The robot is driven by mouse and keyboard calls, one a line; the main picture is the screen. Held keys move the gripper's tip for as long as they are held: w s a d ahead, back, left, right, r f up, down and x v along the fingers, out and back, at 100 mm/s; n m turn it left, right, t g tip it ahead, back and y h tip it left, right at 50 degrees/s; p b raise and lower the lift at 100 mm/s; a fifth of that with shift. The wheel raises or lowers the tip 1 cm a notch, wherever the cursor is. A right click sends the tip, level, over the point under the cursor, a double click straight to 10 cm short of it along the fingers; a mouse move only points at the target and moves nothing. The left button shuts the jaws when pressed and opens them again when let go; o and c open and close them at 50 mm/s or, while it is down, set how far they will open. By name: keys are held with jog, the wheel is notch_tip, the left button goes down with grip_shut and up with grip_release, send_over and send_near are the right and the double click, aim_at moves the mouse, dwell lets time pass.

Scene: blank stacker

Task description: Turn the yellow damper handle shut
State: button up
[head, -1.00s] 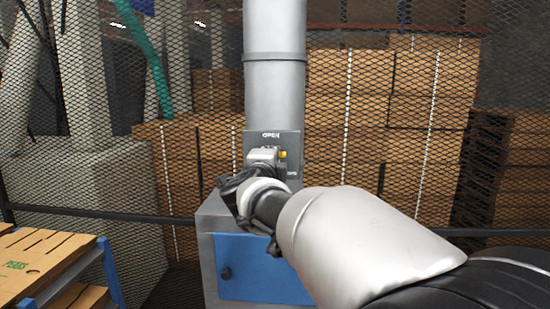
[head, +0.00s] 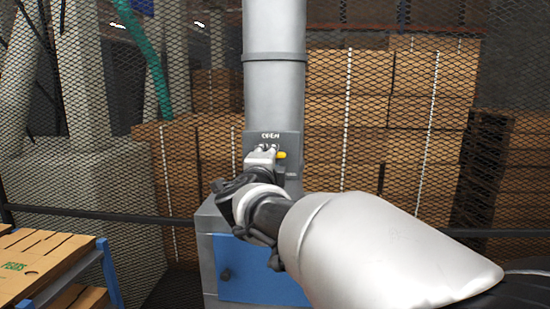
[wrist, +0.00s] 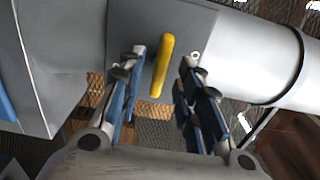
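The yellow damper handle (wrist: 162,66) is a short bar on a grey plate (wrist: 190,30). In the wrist view it lies between the two open fingers of my gripper (wrist: 160,100), near their tips, with a gap on each side. In the head view only a small yellow end of the handle (head: 281,155) shows, to the right of my gripper (head: 262,158), under the "OPEN" label on the plate (head: 288,140). The rest of the handle is hidden behind my gripper. I cannot tell from the frames how deep it sits between the fingers.
The plate is on a vertical grey duct (head: 275,90) above a grey cabinet with a blue door (head: 262,275). A mesh fence stands behind, with stacked cardboard boxes (head: 345,100) beyond. A blue-framed rack with flat cardboard (head: 40,262) stands at lower left.

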jog(key=s, duration=1)
jog(key=shift+a+r, duration=0.1)
jog(key=s+d+f+n+g+b, duration=0.1)
jog(key=s+d+f+n+g, duration=0.5)
jog(key=s+f, duration=0.9)
jog(key=s+d+f+n+g+b, duration=0.2)
jog(key=s+d+f+n+g, duration=0.5)
jog(key=s+d+f+n, duration=0.5)
jog(key=s+d+f, duration=0.2)
jog(key=s, duration=0.3)
jog(key=shift+f+n+y, duration=0.3)
jog(key=shift+f, duration=0.1)
jog(key=shift+c, duration=0.2)
